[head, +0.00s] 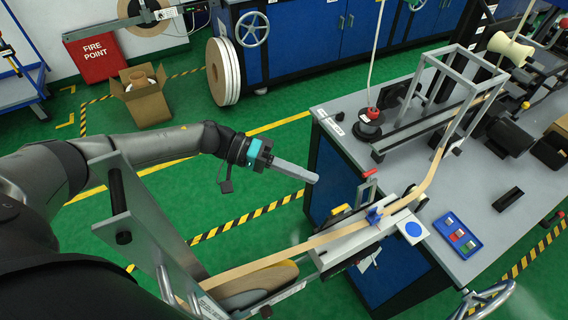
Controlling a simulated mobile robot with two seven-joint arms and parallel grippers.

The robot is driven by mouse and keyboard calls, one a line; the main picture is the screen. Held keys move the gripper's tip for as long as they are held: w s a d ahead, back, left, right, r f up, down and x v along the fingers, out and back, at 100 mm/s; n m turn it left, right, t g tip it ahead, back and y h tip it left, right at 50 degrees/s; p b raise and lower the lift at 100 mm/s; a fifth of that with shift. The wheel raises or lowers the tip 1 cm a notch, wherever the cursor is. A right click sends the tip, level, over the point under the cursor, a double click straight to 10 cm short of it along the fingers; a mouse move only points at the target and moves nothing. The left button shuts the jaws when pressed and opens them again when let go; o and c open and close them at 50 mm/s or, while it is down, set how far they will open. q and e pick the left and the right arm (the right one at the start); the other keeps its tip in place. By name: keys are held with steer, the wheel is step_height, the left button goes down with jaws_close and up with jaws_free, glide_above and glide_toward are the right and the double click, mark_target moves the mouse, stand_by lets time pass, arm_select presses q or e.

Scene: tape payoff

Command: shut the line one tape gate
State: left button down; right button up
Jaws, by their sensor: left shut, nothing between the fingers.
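A tan tape (275,257) runs from a roll at the bottom left, across a white guide plate (352,243), to a metal frame on the grey bench. A small blue block (374,216) sits over the tape on that plate. A grey lever with a red handle (370,173) stands up beside the tape at the bench's near edge; it may be the tape gate, but I cannot tell its label. My left gripper (314,178) is shut and empty, to the left of the red handle and apart from it, over the floor. My right gripper is not in view.
A handwheel (485,299) is at the bottom right.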

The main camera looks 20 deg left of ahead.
mark_target(333, 217)
arm_select(q)
steer(key=shift+s+d+f+p, duration=0.15)
steer(key=shift+s+d+f, duration=0.2)
steer(key=shift+d, duration=0.55)
steer(key=shift+s+d+f+p, duration=0.1)
steer(key=shift+s+d+f, duration=0.2)
steer(key=shift+d, duration=0.55)
steer(key=shift+s+d+f+p, duration=0.15)
steer(key=shift+s+d+f, duration=0.2)
steer(key=shift+d, duration=0.55)
steer(key=shift+w, duration=0.1)
